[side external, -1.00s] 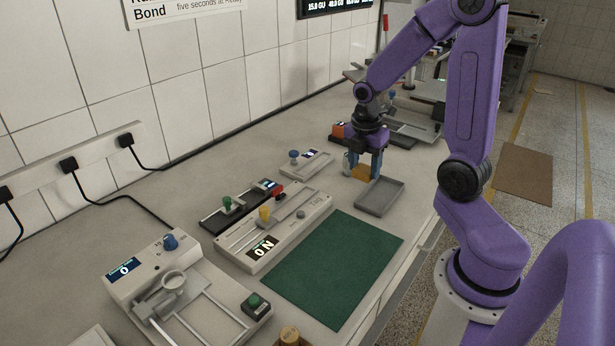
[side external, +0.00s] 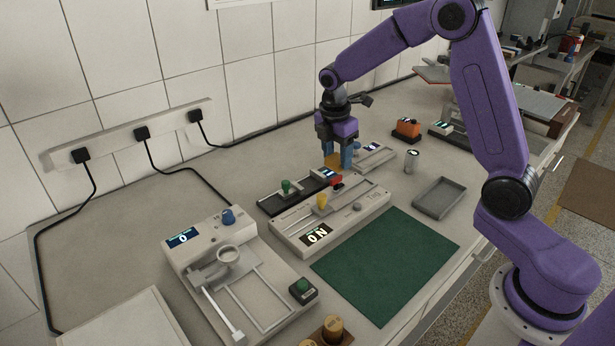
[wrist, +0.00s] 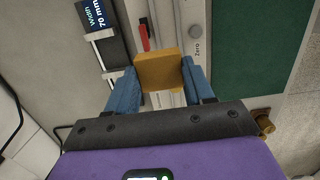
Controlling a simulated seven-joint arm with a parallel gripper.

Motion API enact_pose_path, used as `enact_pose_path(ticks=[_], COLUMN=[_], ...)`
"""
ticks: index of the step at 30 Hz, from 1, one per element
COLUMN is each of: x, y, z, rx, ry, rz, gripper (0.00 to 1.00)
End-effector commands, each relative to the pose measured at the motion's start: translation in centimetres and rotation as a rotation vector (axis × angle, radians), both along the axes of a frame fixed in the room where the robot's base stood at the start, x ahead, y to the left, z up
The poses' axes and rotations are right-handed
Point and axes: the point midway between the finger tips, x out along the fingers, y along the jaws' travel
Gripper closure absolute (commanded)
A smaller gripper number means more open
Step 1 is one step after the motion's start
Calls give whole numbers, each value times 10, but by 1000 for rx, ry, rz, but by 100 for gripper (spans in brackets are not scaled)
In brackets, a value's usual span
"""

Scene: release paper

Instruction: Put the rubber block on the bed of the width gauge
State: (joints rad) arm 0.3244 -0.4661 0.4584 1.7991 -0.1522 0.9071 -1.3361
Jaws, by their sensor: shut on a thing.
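My gripper (side external: 340,163) is shut on the rubber block, an orange-yellow square piece (side external: 331,160). In the wrist view the block (wrist: 158,70) sits between the two blue fingers (wrist: 160,84). The width gauge is a low dark device (side external: 272,207) with a green knob and a small display at its far end. In the wrist view its display (wrist: 96,16) reads "Width 70 mm". The gripper holds the block near the gauge's far end; the exact height above the bench cannot be told.
A long light-grey gauge (side external: 288,240) with yellow and red knobs lies right beside the width gauge. A small grey device (side external: 375,158) stands behind the gripper. An empty grey tray (side external: 440,198) and a green mat (side external: 385,265) lie to the right.

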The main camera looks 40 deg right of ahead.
Motion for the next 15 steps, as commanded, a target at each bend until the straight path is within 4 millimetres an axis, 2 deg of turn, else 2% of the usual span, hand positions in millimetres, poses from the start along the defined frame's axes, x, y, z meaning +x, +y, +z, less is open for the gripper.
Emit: enact_pose_path(ticks=[3, 11, 15], x=[22, 65, 81], y=[-1, -2, -2], z=[-11, -30, -52], rx=[0, 0, 0], ry=[2, 1, 3], rz=[-1, 0, 1], gripper=[78, 78, 78])
